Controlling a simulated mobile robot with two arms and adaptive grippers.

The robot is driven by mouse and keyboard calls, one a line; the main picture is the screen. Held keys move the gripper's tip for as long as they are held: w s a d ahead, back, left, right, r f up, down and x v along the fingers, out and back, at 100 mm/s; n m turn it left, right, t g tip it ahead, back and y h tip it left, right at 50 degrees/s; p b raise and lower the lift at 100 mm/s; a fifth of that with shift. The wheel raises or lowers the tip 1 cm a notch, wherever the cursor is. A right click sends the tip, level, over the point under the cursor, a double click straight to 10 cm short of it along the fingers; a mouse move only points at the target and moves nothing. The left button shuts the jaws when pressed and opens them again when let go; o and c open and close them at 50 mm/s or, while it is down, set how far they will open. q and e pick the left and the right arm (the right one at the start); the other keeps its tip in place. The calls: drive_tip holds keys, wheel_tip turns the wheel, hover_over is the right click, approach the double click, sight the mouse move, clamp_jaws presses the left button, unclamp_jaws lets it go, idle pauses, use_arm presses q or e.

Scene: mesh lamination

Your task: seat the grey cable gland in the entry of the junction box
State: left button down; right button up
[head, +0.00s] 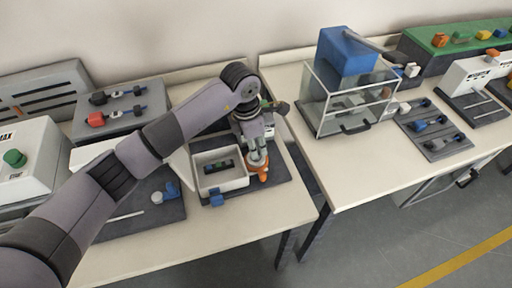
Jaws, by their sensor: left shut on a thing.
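The open white junction box (204,182) stands on a dark mat on the left table, with a dark and green part inside. My left gripper (258,155) points down at the box's right wall, shut on a small grey piece that looks like the cable gland. An orange part (264,174) shows just below the fingertips, beside that wall. The fingers hide most of the gland and the entry, so I cannot tell whether the gland is in the entry or only beside it. My right gripper is not in view.
A blue part (217,198) sits at the box's front wall. A grey block with red and black connectors (115,119) stands behind my left arm. A clear case (350,105) and a dark tray with blue parts (433,130) stand on the right table. A gap separates the tables.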

use_arm(q)
wheel_tip(320, 180, down, 2)
drive_tip(key=shift+f, duration=0.1)
drive_tip(key=shift+f, duration=0.25)
drive_tip(key=c, duration=1.4)
unclamp_jaws()
drive_tip(key=shift+r, duration=0.1)
